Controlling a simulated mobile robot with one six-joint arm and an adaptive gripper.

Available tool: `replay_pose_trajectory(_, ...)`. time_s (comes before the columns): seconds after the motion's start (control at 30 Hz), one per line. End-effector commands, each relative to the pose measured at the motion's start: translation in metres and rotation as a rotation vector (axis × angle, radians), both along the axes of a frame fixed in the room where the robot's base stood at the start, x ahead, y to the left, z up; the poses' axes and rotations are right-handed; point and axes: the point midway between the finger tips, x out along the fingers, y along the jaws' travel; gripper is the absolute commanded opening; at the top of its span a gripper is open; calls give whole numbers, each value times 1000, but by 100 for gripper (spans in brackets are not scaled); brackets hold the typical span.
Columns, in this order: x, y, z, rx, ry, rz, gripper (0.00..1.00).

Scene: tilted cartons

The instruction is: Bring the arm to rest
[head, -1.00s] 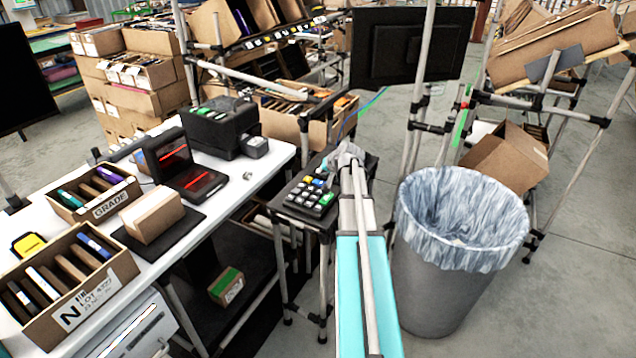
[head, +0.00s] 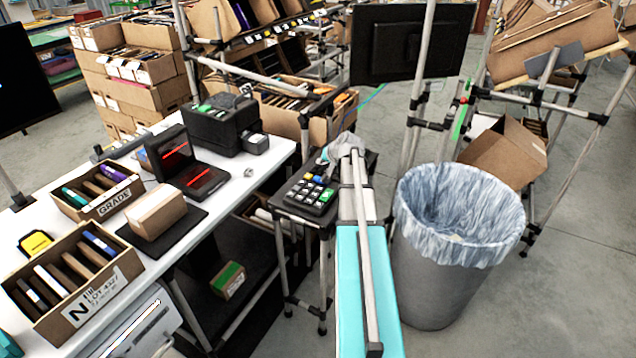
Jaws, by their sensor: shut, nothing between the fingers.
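My gripper does not show clearly enough in the head view for me to pick it out, and I see no fingers there. I cannot tell from this view how my arm is posed. A long teal and grey piece with pale tubes (head: 362,270) runs up the middle of the view. I cannot tell whether it is mine. A grey lump (head: 338,148) lies at its far end, and its shape is unclear.
A white bench (head: 222,236) at left bears open cartons, a closed carton (head: 156,212) and a black printer (head: 220,122). A keypad (head: 309,193) sits on a small stand. A lined bin (head: 430,290) stands right of centre. Tilted cartons (head: 505,150) rest on racks behind. Floor is open at lower right.

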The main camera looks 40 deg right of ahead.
Motion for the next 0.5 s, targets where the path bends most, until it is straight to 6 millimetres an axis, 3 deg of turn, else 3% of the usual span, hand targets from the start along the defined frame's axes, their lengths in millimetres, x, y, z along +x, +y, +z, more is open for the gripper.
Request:
replay_pose_trajectory(0.37, 0, 0, 0, 0, 0, 0, 0)
replay_pose_trajectory(0.5, 0, 8, 0, -1, 9, 12, 0)
